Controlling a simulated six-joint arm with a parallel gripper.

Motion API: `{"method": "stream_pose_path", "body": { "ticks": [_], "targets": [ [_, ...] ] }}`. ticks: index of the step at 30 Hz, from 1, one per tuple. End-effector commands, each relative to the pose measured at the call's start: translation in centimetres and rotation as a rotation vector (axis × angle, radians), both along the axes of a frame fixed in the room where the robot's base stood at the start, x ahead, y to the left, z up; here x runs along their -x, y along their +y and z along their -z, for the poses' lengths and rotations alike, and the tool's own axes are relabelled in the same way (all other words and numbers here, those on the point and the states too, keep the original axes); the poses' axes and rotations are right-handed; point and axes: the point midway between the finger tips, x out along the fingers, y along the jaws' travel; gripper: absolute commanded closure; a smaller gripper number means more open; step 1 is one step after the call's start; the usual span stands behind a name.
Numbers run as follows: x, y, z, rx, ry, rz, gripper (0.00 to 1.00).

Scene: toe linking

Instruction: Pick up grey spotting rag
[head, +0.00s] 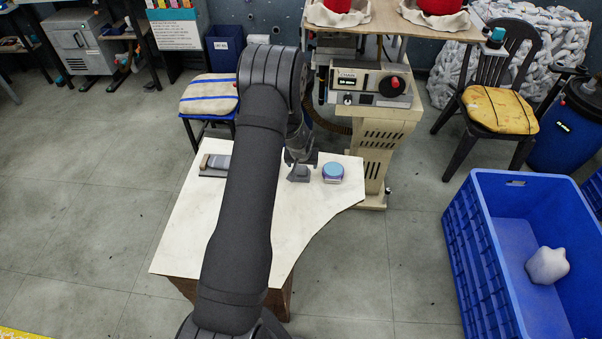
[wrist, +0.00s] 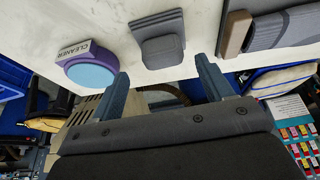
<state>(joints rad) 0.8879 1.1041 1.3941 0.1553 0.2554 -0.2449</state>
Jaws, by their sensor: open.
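A small grey folded piece, which looks like the spotting rag (head: 299,174), lies on the pale tabletop (head: 310,208). In the wrist view the rag (wrist: 160,40) shows as a layered grey pad with a squarer lower end. My gripper (head: 300,160) is just behind it in the head view and partly hidden by my arm. In the wrist view my gripper (wrist: 163,82) has its two fingers wide apart. The rag lies beyond the fingertips, in line with the space between them, and nothing is held.
A round tub (head: 332,173) labelled CLEANER, with a teal top, stands right of the rag. A grey slab with a brown block (head: 215,163) lies to the left. A machine on a beige stand (head: 375,140) is behind the table. A blue crate (head: 485,250) stands right.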

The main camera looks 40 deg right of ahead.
Motion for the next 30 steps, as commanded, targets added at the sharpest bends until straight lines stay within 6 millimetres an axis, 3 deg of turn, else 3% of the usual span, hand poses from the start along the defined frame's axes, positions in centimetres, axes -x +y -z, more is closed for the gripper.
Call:
{"method": "stream_pose_path", "body": {
  "ticks": [3, 9, 18, 25, 30],
  "targets": [
    [-0.6, 0.1, 1.9, -0.002, 0.001, -0.001, 0.27],
    [-1.2, -0.5, 3.7, 0.001, 0.000, -0.001, 0.27],
    [-1.3, -0.6, 3.9, 0.002, -0.001, -0.001, 0.27],
    [-1.3, -0.6, 3.9, 0.001, -0.001, 0.000, 0.72],
    [-1.2, -0.5, 3.9, 0.001, 0.000, -0.001, 0.76]
  ]
}}
